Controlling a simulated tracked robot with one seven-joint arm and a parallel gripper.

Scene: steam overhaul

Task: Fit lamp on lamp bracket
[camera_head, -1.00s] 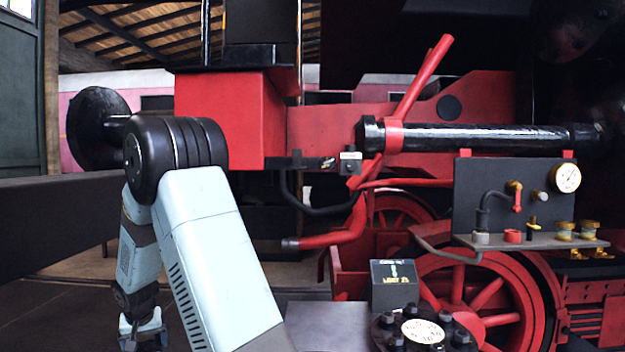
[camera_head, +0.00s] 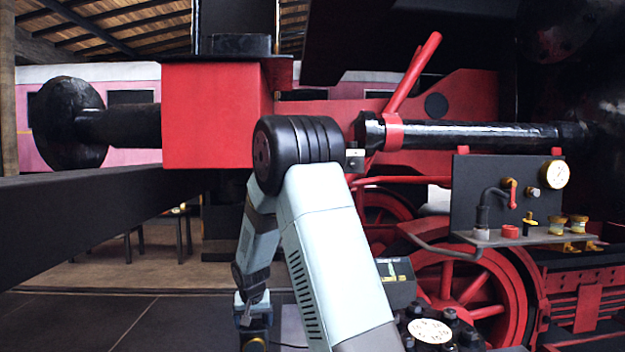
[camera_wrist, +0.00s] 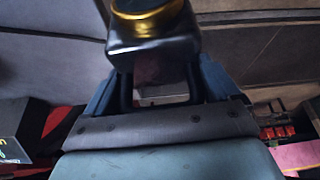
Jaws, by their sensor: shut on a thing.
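My gripper (camera_head: 254,318) hangs low in the head view, below the red buffer beam (camera_head: 215,115) and apart from it. It is shut on the lamp (camera_head: 255,343), whose dark body with a bit of yellow is cut off by the lower edge. In the wrist view, the lamp (camera_wrist: 152,50) is a glossy black box with a brass ring on top, held between the fingers of my gripper (camera_wrist: 155,75). I cannot make out the lamp bracket for certain; my arm covers part of the beam's right end.
A black buffer (camera_head: 68,123) sticks out left of the beam. A long dark bar (camera_head: 85,210) crosses the left side. A gauge panel (camera_head: 510,195), red wheels (camera_head: 465,285) and a dark box (camera_head: 397,280) stand to the right. The floor (camera_head: 130,275) at lower left is clear.

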